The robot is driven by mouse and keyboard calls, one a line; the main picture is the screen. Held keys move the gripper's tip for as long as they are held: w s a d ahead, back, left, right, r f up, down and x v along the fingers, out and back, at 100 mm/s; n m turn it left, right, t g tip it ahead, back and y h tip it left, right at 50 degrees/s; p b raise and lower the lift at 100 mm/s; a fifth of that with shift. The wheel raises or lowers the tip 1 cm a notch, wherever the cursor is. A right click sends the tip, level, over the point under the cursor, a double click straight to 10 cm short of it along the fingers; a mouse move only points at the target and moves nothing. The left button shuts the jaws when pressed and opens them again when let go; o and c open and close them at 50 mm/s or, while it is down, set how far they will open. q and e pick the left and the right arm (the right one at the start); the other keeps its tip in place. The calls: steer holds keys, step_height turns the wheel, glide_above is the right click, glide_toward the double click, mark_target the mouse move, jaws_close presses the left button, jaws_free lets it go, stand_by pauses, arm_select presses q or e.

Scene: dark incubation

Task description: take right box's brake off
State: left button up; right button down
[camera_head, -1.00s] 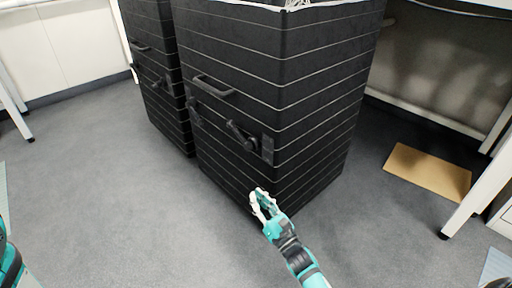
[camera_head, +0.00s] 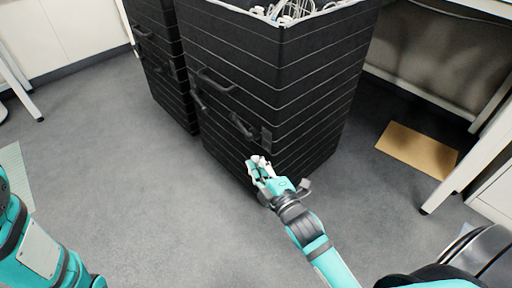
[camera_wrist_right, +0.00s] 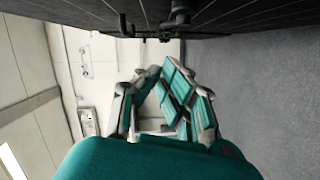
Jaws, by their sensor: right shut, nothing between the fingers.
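The right box (camera_head: 270,85) is a tall black box with thin pale lines, filled with pale cables (camera_head: 290,10). Its front carries a pull handle (camera_head: 215,82) and, lower down, a dark lever fitting (camera_head: 240,126), which looks like the brake. My right gripper (camera_head: 258,164) is shut and empty, just below and right of that fitting, close to the box front; contact cannot be told. In the right wrist view the gripper (camera_wrist_right: 163,75) is below the box face (camera_wrist_right: 240,15), from which dark fittings (camera_wrist_right: 180,15) stick out. My left arm shows at the left; its gripper is out of view.
A second black box (camera_head: 158,60) stands close on the left. A brown board (camera_head: 417,148) lies on the floor at right, beside a white table leg (camera_head: 465,165). Grey floor (camera_head: 130,190) is open in front of the boxes.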

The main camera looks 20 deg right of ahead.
steer(key=s+a+r+m+g+p, duration=0.2)
steer(key=s+r+m+p, duration=0.4)
steer(key=r+m, duration=0.3)
steer(key=shift+a+r+m+y, duration=0.3)
steer(key=shift+a+y, duration=0.1)
steer(key=shift+a, duration=0.15)
